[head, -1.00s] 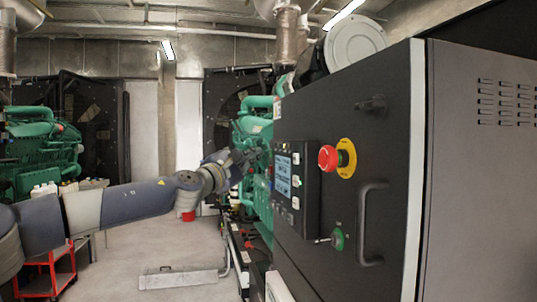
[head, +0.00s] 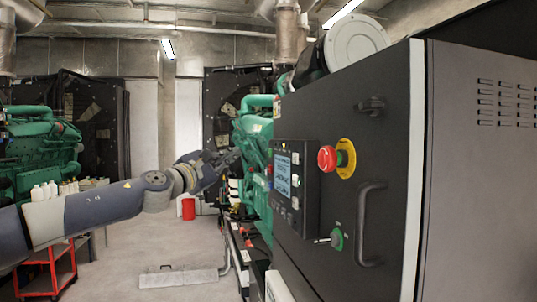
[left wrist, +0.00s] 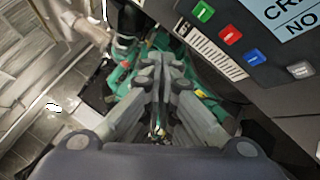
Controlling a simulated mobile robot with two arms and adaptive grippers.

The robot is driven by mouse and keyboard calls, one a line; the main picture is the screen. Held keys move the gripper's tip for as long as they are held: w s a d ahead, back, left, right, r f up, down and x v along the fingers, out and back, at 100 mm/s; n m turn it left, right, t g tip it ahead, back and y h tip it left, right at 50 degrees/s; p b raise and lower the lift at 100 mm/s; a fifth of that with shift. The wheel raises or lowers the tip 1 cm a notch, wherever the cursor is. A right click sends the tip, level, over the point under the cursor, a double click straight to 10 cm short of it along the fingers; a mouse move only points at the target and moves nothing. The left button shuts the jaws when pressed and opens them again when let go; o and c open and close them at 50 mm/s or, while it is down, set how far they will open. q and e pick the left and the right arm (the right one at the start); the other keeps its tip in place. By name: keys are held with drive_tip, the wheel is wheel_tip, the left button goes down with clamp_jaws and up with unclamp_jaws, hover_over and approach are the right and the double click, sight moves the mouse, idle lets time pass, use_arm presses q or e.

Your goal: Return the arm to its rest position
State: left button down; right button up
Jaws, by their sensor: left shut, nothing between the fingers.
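My left arm comes in from the left in the head view. Its left gripper (head: 232,157) is in the air just left of the control panel (head: 290,184) on the dark genset cabinet (head: 385,110). In the left wrist view the gripper's fingers (left wrist: 158,65) are together and hold nothing. They point toward the green engine (left wrist: 205,105), and the panel's coloured buttons (left wrist: 228,35) show at the upper right. The gripper looks apart from the panel. My right gripper does not show.
The cabinet carries a red emergency stop (head: 328,158), a green switch (head: 337,239) and a handle (head: 369,225). A second green engine (head: 40,150) stands at the left, with a red cart (head: 48,272) before it. The middle floor (head: 150,245) is mostly clear.

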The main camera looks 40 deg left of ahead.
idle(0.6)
